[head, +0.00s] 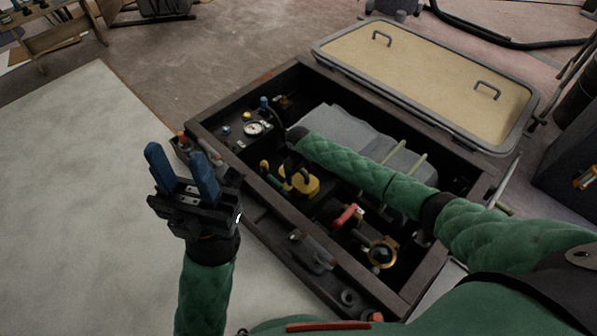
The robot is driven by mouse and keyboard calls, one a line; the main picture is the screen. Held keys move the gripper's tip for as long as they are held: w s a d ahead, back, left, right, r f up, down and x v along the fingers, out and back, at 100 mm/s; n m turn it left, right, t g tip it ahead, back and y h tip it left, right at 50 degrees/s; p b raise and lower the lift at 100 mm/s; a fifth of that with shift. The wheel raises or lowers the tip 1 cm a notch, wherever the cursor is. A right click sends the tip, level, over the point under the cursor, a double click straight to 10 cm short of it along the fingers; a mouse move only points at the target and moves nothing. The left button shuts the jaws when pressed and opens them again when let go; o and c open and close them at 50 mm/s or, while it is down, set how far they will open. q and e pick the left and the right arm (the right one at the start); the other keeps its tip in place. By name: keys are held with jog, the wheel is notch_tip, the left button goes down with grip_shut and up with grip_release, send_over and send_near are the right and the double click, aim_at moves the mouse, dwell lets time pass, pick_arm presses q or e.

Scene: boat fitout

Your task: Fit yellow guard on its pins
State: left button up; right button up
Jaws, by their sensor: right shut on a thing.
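The yellow guard (306,184) is inside the dark open box, near its front wall. My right gripper (287,172) reaches in from the right, dark and partly hidden by its own wrist, and is shut on the guard. I cannot tell whether the guard touches what is under it. The pins cannot be made out; the guard and gripper cover that area. My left gripper (183,174), with blue fingers, points up outside the box at its left side. Its fingers are apart and nothing is between them.
The box rim (262,207) is a raised dark frame. Inside are a round white gauge (254,128), a grey engine block (345,128), a red-handled part (347,216) and a brass ring (382,252). A tan hatch lid (430,75) lies behind. The pale floor (75,190) at left is clear.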

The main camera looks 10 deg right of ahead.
jog(key=shift+f, duration=0.6)
jog(key=o, duration=1.1)
jog(key=shift+f, duration=0.1)
jog(key=shift+o, duration=0.2)
